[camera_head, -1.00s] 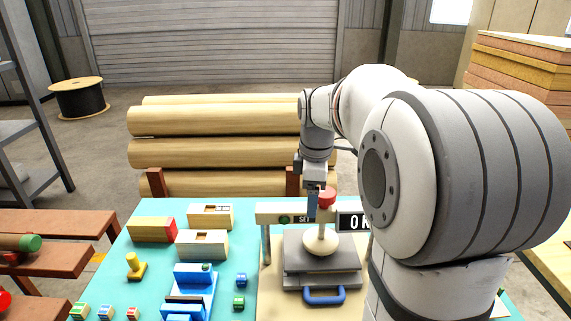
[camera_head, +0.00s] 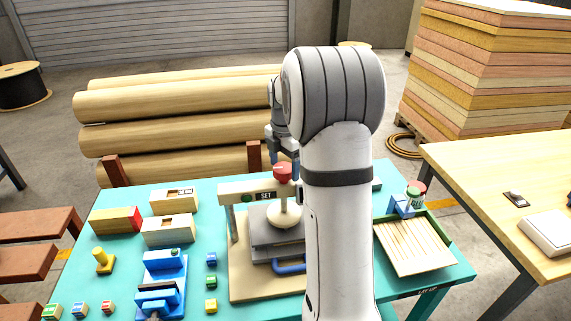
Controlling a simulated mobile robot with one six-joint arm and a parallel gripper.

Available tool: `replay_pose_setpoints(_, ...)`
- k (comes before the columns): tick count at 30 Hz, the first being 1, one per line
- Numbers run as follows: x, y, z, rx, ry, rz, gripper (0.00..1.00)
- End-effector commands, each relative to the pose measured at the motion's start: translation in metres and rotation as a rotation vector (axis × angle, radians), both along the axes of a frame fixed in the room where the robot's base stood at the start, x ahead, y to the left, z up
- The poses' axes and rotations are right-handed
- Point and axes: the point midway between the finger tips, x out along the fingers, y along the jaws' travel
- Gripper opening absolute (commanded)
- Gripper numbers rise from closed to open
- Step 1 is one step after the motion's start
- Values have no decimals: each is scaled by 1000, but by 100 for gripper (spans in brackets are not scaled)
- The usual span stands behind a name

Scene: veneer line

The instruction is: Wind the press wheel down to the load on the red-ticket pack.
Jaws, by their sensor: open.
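The press stands on the turquoise table, with a pale crossbeam marked SET (camera_head: 240,190), a red knob (camera_head: 283,172) on top, a pale rounded part (camera_head: 285,217) below it and grey plates (camera_head: 262,238) with a blue handle (camera_head: 290,266). My gripper (camera_head: 285,158) is open, at the top of the red knob; I cannot tell whether it touches. My arm hides the right side of the press, including its number display. A wooden block with a red end (camera_head: 115,220) lies at the left; I cannot tell which pack has the red ticket.
Pale slotted boxes (camera_head: 168,229), a blue fixture (camera_head: 160,285), a yellow knob (camera_head: 103,260) and several small coloured blocks crowd the table's left. A slatted tray (camera_head: 415,246) lies at the right. Logs (camera_head: 180,105) are stacked behind; a wooden table (camera_head: 500,175) stands right.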

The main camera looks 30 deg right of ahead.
Motion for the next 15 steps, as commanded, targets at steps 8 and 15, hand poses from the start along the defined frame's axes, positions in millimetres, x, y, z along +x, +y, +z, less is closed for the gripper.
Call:
replay_pose_setpoints(8, 0, 0, -7, -1, -1, -1, 75)
replay_pose_setpoints(15, 0, -1, -7, 0, -1, -2, 63)
